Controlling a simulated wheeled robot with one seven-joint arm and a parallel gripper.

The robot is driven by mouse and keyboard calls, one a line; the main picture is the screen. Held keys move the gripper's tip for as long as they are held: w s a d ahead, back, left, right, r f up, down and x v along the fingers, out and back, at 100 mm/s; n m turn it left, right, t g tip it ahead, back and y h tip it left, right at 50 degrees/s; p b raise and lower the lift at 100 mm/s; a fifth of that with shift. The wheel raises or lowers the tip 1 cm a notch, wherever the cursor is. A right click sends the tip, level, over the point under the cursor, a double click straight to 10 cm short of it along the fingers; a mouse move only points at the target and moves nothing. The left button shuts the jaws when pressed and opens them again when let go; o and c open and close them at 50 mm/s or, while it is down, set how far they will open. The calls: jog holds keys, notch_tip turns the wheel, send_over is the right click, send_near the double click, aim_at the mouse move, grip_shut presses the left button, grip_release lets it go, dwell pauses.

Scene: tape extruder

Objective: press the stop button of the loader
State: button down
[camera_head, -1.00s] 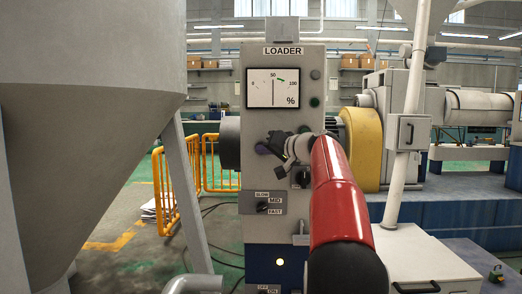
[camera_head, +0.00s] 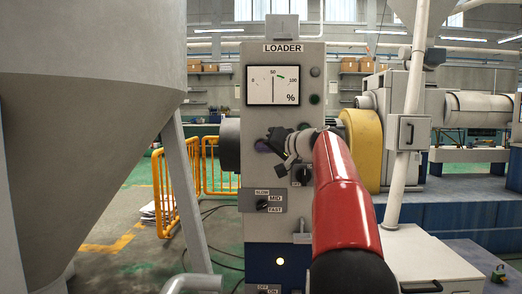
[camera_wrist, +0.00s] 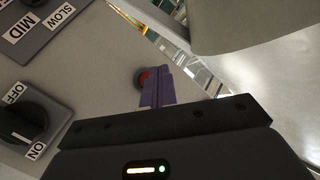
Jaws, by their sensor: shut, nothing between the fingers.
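The loader is a grey upright panel (camera_head: 255,225) with a "LOADER" label and a % gauge. In the wrist view a red button (camera_wrist: 142,76) in a dark ring sits on the panel, partly covered by my purple fingertips. I take it to be the stop button; I cannot pick it out in the head view. My gripper (camera_wrist: 158,88) is shut and empty, its tips right beside the red button in the picture. I cannot tell whether they touch it. In the head view my gripper (camera_head: 264,146) is in front of the panel, below the gauge.
A green button (camera_head: 315,99) sits right of the gauge screen (camera_head: 273,86). An OFF/ON knob (camera_wrist: 25,125) shows in the wrist view. A large grey hopper (camera_head: 90,130) stands left.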

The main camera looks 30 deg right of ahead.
jog(key=shift+s+a+b, duration=0.55)
jog(key=shift+s+b, duration=0.1)
jog(key=shift+s, duration=0.25)
jog(key=shift+s+a+b, duration=0.55)
jog(key=shift+s+b, duration=0.05)
jog(key=shift+s, duration=0.3)
jog(key=s+a+f+n+g+p, duration=0.1)
jog(key=s+a+f+g+p, duration=0.15)
jog(key=s+a+f, duration=0.5)
jog(key=s+a+f+g+p, duration=0.1)
jog(key=s+a+f+g, duration=0.35)
jog(key=a, duration=0.65)
jog(key=s+a+f+n+g+h+p, duration=0.1)
jog(key=s+a+f+h, duration=0.1)
jog(key=s+f, duration=0.7)
jog(key=s+a+f+n+g+h+p, duration=0.1)
jog(key=s+a+f+n+g+h, duration=0.1)
jog(key=s+f, duration=0.8)
jog(key=shift+s+a+n, duration=0.25)
jog(key=shift+s+n, duration=0.05)
jog(key=shift+s, duration=0.45)
